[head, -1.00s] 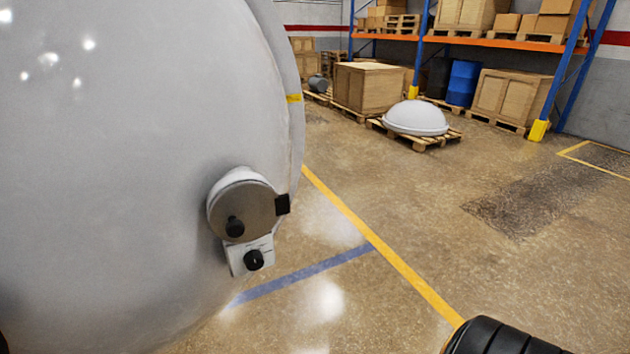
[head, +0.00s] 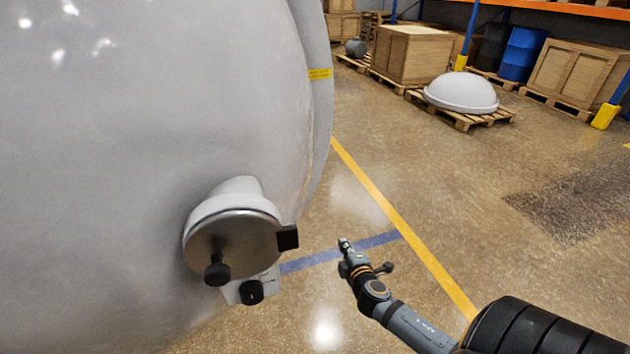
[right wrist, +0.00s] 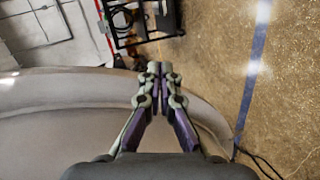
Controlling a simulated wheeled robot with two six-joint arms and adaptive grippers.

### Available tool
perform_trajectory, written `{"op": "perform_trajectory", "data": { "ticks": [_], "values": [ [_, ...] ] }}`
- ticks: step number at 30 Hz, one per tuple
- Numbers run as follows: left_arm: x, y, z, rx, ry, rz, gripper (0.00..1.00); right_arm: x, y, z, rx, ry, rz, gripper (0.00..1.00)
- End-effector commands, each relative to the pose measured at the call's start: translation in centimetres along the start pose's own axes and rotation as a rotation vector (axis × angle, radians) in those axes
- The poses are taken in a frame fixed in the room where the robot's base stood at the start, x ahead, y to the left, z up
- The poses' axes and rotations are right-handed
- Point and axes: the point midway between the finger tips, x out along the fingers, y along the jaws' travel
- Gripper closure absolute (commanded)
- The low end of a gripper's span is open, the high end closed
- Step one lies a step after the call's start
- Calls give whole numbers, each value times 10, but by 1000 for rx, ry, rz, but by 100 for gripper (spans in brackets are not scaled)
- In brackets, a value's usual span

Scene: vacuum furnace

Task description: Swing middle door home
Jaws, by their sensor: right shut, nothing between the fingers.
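A large pale grey domed door (head: 120,130) fills the left of the head view, with a yellow label on its flange. A round metal port cover (head: 235,245) with a black knob sits low on the dome, and a small black block is at its right edge. I cannot tell from these frames how far the door stands open. My right gripper (head: 346,245) is shut and empty, to the right of the port and apart from it in the picture. In the right wrist view its closed fingertips (right wrist: 160,68) show in front of a curved grey rim (right wrist: 70,85). My left gripper is out of view.
A yellow floor line (head: 405,225) and a blue floor line (head: 310,261) cross the open floor. Farther back are a white dome on a pallet (head: 461,93), wooden crates (head: 412,55) and blue drums. A black frame (right wrist: 140,22) shows in the right wrist view.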

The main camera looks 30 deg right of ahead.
Motion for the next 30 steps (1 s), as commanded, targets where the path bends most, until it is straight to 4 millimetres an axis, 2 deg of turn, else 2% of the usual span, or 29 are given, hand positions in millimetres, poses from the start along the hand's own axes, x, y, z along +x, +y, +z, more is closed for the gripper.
{"op": "perform_trajectory", "data": {
  "ticks": [1, 3, 6, 7, 11, 16, 30],
  "values": [
    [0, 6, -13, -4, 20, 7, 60, -11, 41, -20, -49, 38, 83, 100],
    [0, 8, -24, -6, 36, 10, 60, -27, 86, -41, -102, 74, 183, 100],
    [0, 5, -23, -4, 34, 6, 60, -45, 124, -60, -144, 103, 271, 100],
    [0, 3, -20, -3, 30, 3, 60, -48, 130, -63, -151, 108, 286, 100],
    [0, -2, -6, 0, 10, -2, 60, -54, 140, -68, -160, 115, 310, 100],
    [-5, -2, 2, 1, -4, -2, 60, -43, 145, -69, -157, 113, 310, 100],
    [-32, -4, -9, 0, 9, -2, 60, 48, 174, -83, -153, 114, 309, 100]
  ]
}}
